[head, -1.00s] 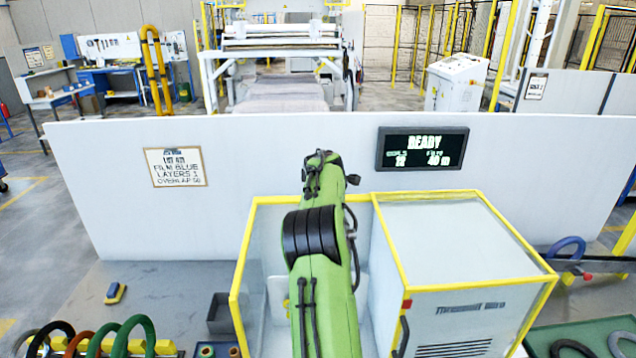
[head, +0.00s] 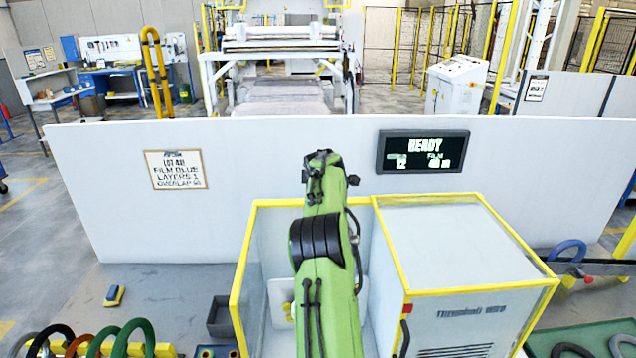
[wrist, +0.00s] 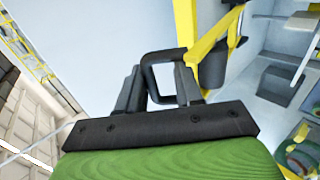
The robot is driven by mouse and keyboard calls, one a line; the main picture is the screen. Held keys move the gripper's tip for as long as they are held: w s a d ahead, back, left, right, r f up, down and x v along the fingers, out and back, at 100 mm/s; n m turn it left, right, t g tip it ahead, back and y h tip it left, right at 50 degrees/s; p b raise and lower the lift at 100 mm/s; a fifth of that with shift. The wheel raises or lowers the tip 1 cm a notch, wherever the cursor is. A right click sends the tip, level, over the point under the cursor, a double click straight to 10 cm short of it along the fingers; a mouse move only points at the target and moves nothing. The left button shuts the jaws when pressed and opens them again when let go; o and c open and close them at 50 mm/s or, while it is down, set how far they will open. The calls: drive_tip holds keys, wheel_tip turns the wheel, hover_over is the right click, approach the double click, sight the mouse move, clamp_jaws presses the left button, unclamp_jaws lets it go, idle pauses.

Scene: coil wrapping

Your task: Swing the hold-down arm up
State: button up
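In the wrist view my gripper (wrist: 160,82) has its two dark fingers apart. A black loop-shaped handle (wrist: 166,52) shows at and between the fingertips. I cannot tell whether the fingers touch it. The loop meets a yellow bar (wrist: 212,38), which looks like the hold-down arm and slants up to the right. A dark cylinder (wrist: 212,68) sits beside the bar.
A white cabinet with yellow edges (head: 455,240) stands right of my arm. Coloured rings (head: 135,335) stand at lower left. A small dark bin (head: 220,317) lies left of the enclosure.

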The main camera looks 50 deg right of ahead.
idle(0.3)
drive_tip(key=b+v, duration=0.5)
drive_tip(key=v, duration=1.1)
drive_tip(key=shift+f, duration=0.15)
